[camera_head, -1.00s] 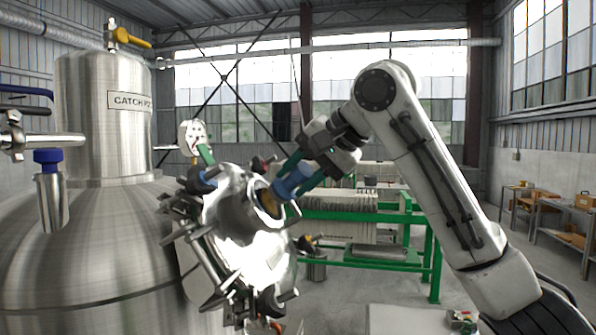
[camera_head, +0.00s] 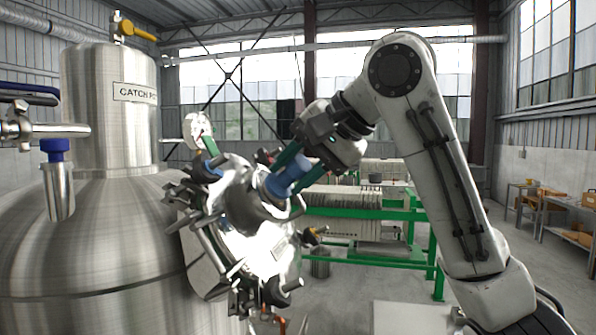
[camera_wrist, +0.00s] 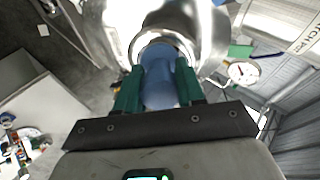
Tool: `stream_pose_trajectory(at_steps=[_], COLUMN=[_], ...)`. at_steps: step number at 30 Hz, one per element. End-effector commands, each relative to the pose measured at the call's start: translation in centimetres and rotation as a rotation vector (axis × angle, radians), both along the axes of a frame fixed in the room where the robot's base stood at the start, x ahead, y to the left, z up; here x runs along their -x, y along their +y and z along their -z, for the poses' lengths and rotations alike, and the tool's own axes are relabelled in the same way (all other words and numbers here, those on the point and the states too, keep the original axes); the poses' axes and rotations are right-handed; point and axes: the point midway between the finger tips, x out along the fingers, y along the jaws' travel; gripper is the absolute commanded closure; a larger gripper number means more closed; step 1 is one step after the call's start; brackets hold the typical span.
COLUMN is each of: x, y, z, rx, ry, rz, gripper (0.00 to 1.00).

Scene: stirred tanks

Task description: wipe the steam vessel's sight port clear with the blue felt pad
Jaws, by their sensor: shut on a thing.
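The steam vessel (camera_head: 245,245) is a shiny metal body with several clamps around its lid, left of centre in the head view. Its sight port is a short round neck facing my arm; the metal rim (camera_wrist: 178,40) shows in the wrist view. My gripper (camera_head: 290,172) has green fingers shut on the blue felt pad (camera_head: 292,177). In the wrist view the pad (camera_wrist: 160,85) sits between the fingertips (camera_wrist: 160,88), its far end at or inside the port's rim. The pad and fingers hide the port's glass, so contact and the glass's state cannot be told.
A large tank with a "CATCH PO..." label (camera_head: 136,92) fills the left. A white-faced gauge (camera_head: 197,127) rises behind the vessel. A green-framed press (camera_head: 365,225) stands behind. A white surface (camera_head: 415,318) lies at bottom centre. Open floor lies to the right.

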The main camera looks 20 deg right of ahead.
Motion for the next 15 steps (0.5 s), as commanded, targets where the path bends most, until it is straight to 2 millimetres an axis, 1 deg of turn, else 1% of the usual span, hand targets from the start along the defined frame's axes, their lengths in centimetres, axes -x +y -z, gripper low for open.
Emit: stream_pose_trajectory(at_steps=[1, 5, 15], x=[0.36, 0.93, 1.04], y=[0.40, 0.66, 0.50], z=[0.05, -0.01, -0.21], rx=[0.000, 0.000, 0.000], ry=[-0.002, 0.000, -0.001], rz=[-0.006, -0.002, 0.000], gripper=[0.92, 0.92, 0.92])
